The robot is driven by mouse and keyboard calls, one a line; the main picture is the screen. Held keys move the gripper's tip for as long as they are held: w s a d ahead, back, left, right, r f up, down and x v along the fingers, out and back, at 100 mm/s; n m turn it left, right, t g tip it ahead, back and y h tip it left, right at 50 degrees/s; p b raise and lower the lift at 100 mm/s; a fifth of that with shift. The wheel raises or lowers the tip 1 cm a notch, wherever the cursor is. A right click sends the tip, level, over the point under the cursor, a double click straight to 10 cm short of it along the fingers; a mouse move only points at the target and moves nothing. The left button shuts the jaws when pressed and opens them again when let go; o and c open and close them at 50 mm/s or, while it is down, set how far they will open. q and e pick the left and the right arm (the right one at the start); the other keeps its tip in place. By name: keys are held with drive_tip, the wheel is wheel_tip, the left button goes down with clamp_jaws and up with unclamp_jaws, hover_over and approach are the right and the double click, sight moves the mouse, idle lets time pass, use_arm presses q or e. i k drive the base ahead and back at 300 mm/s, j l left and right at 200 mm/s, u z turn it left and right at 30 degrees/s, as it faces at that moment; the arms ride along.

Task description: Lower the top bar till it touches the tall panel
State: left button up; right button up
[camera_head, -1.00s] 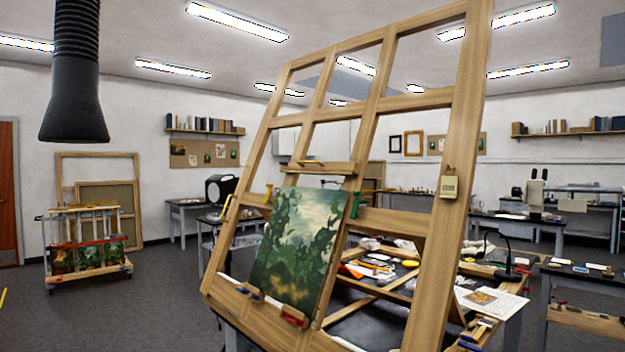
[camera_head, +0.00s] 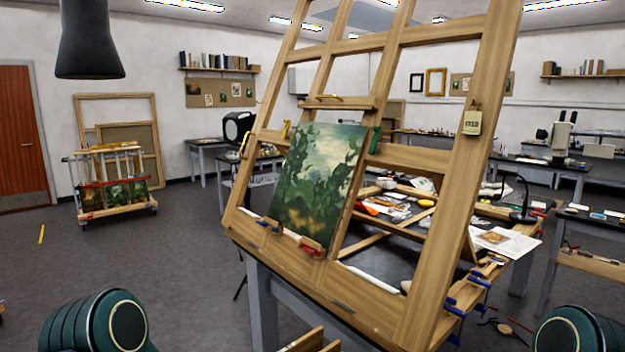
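The tall panel (camera_head: 318,188), a green landscape painting, leans upright on the wooden easel frame (camera_head: 456,210). Small clamps (camera_head: 311,246) sit at its lower edge. The top bar (camera_head: 338,103) is a short wooden crosspiece with a brass-coloured handle on it, just above the panel's top edge. A narrow gap seems to show between bar and panel, though it is hard to judge at this size. Green parts of my arms show at the bottom left and bottom right. Neither of my grippers is in view.
A grey-legged table (camera_head: 262,305) stands under the easel. A cluttered worktable (camera_head: 400,262) lies behind the frame. A wheeled painting rack (camera_head: 112,190) stands at the left. A black extraction hood (camera_head: 90,45) hangs at the upper left.

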sight(319, 102)
drive_tip(key=u, duration=0.4)
drive_tip(key=j+u, duration=0.15)
drive_tip(key=u, duration=0.3)
drive_tip(key=i+u, duration=0.1)
drive_tip(key=u, duration=0.7)
drive_tip(key=i+j+u, duration=0.1)
drive_tip(key=u, duration=0.35)
drive_tip(key=i+j+z, duration=0.15)
drive_tip(key=i+z, duration=0.25)
drive_tip(key=i, duration=1)
drive_tip(key=i+z, duration=0.25)
drive_tip(key=i, duration=0.45)
drive_tip(key=i+j+z, duration=0.25)
drive_tip(key=i, duration=0.45)
drive_tip(key=i+z, duration=0.4)
drive_tip(key=i, duration=0.25)
drive_tip(key=i+z, duration=0.45)
drive_tip(key=i, duration=0.2)
drive_tip(key=i+z, duration=0.45)
drive_tip(key=i+j+z, duration=0.25)
drive_tip(key=i+z, duration=0.25)
drive_tip(key=z, duration=1.55)
